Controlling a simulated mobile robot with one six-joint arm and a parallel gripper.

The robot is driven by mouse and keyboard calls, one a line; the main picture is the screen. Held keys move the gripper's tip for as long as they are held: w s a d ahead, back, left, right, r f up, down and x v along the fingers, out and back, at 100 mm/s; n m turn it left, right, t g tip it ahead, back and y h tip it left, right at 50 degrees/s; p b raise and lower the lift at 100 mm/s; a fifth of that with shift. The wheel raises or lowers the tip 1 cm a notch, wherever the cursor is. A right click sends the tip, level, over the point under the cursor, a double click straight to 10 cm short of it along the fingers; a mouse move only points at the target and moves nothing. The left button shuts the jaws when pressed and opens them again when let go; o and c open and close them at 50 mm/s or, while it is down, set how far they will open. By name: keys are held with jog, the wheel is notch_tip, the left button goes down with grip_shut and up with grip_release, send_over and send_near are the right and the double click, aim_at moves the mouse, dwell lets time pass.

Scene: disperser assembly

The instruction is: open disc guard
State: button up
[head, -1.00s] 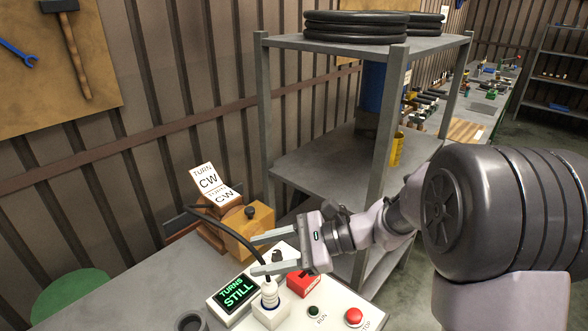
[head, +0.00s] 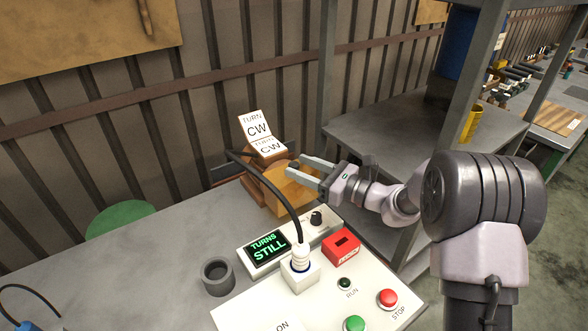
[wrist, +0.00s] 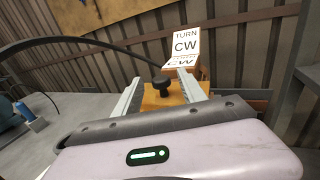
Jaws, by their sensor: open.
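An orange-brown block (head: 294,196), which may be the disc guard, stands behind the control console in the head view. It also shows in the wrist view (wrist: 160,99), with a black knob (wrist: 160,83) at its top. My gripper (head: 296,166) is open at the block's upper edge. In the wrist view its two fingers (wrist: 162,77) lie to the left and right of the knob, apart from it as far as I can tell. A white sign reading "TURN CW" (head: 257,129) stands behind the block. No disc is visible.
The console carries a screen reading "TURNS STILL" (head: 268,248), a red box (head: 341,248), a red STOP button (head: 388,298) and a plug (head: 300,262) with a black cable arching near the block. A grey cup (head: 217,277) stands left. A metal shelf (head: 390,135) is at right.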

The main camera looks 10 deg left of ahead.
jog(key=shift+x, duration=1.35)
jog(key=shift+d, duration=0.1)
jog(key=shift+c, duration=0.2)
grip_shut()
